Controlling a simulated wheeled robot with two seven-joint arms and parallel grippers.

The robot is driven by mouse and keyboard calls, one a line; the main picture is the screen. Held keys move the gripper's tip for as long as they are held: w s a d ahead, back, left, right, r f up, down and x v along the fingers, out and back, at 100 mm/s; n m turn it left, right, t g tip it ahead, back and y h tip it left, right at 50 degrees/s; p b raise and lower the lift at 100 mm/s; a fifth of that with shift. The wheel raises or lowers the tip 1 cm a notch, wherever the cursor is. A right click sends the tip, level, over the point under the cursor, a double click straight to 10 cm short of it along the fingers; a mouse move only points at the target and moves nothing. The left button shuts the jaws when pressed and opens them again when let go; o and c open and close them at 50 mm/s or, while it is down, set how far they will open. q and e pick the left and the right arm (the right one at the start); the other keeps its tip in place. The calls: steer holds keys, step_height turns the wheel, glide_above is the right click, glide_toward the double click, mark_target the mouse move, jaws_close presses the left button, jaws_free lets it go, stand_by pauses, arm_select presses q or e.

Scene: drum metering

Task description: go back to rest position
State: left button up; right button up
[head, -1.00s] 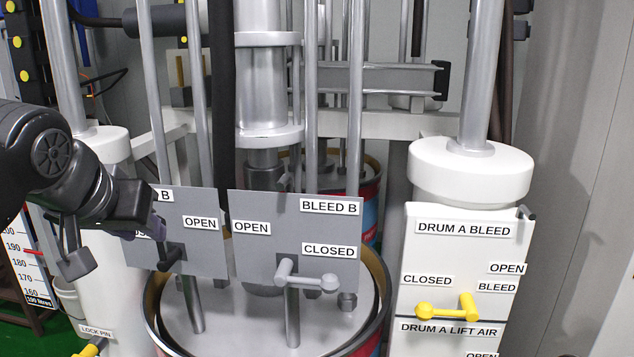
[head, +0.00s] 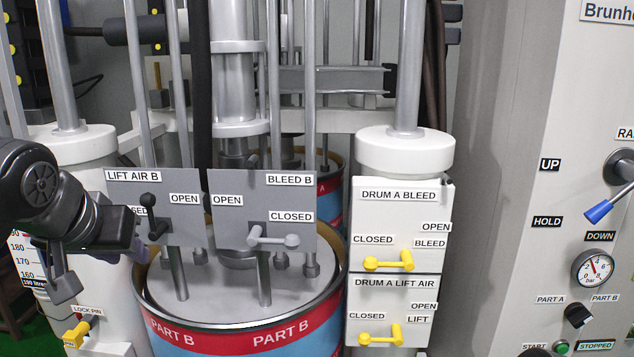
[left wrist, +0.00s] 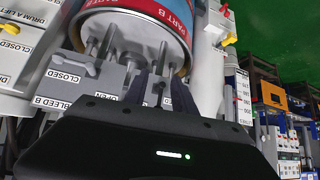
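My left gripper (head: 100,268) is at the left in the head view, beside the left edge of the grey LIFT AIR B plate (head: 180,225). Its two fingers are apart with nothing seen between them. In the left wrist view the dark fingers (left wrist: 157,90) also show a gap. The dark LIFT AIR B lever (head: 153,220) stands near the plate's lower left, its knob up; the gripper looks clear of it. The grey BLEED B lever (head: 272,237) points right, below CLOSED. My right gripper is out of view.
The PART B drum (head: 250,335) stands below the plates. Yellow levers for DRUM A BLEED (head: 388,262) and DRUM A LIFT AIR (head: 380,336) point left toward CLOSED. A yellow lock pin (head: 77,333) is at lower left. A control cabinet (head: 510,120) stands at right.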

arm_select(q)
steer(key=w+d+f+m+g+h, duration=0.1)
steer(key=w+d+f, duration=0.25)
steer(key=f, duration=0.45)
steer(key=w+d+f+g+h, duration=0.15)
steer(key=w+f, duration=0.25)
steer(key=f, duration=0.4)
steer(key=s+d+f+g+h, duration=0.1)
steer(key=d+f, duration=0.3)
steer(key=f, duration=0.8)
steer(key=s+d+f+g+h, duration=0.1)
steer(key=d+f, duration=0.4)
steer(key=f, duration=0.6)
steer(key=s+d+f+g, duration=0.1)
steer(key=s+d+f, duration=0.1)
steer(key=s+f, duration=0.5)
steer(key=s+d+f+g, duration=0.1)
steer(key=s+d+f, duration=0.25)
steer(key=f, duration=0.65)
steer(key=s+f+n+g, duration=0.1)
steer(key=s+f, duration=0.3)
steer(key=s, duration=0.3)
steer(key=s+d+f, duration=0.1)
steer(key=s+f, duration=0.3)
steer(key=s, duration=0.4)
steer(key=shift+s+n+g, duration=0.15)
steer(key=shift+n+g, duration=0.2)
steer(key=shift+n, duration=0.05)
steer(key=shift+d+h, duration=0.1)
steer(key=shift+h, duration=0.15)
